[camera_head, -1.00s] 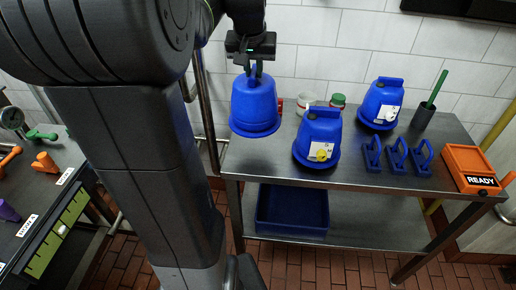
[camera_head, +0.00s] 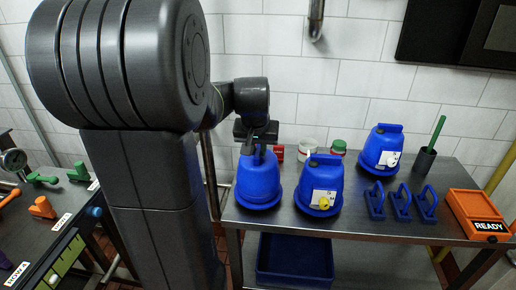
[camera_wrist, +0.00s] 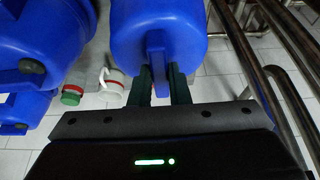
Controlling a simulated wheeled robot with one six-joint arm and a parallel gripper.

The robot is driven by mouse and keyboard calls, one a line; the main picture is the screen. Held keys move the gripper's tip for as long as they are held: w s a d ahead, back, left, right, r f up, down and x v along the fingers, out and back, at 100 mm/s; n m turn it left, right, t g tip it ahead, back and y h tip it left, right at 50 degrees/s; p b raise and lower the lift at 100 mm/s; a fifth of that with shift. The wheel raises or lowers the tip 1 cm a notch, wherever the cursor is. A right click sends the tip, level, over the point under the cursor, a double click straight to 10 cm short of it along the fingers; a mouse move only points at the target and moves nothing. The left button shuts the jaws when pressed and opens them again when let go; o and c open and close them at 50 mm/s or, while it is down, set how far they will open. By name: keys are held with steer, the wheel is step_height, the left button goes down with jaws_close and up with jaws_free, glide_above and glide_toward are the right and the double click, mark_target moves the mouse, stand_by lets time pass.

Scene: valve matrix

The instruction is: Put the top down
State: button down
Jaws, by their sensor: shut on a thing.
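The top is a blue dome-shaped cover (camera_head: 258,182) with a flared rim and an upright handle, at the left end of the metal table (camera_head: 300,224) in the head view. My gripper (camera_head: 259,150) is above it, shut on its handle. In the wrist view my gripper (camera_wrist: 159,78) has one dark finger on each side of the blue handle, and the cover (camera_wrist: 160,22) is upright beyond. Its rim is at or just above the tabletop; I cannot tell whether it touches.
A similar blue cover with a yellow knob (camera_head: 322,187) stands close at the right, another (camera_head: 381,150) farther back. Several blue handles (camera_head: 401,204), an orange READY tray (camera_head: 478,214), a dark cup (camera_head: 424,160) and small jars (camera_head: 337,150) share the table. A blue bin (camera_head: 293,259) sits below.

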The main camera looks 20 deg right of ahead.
steer(key=shift+f, duration=0.1)
steer(key=c, duration=1.4)
jaws_free()
steer(key=shift+o, duration=0.2)
steer(key=shift+r, duration=0.2)
steer(key=v, duration=1.2)
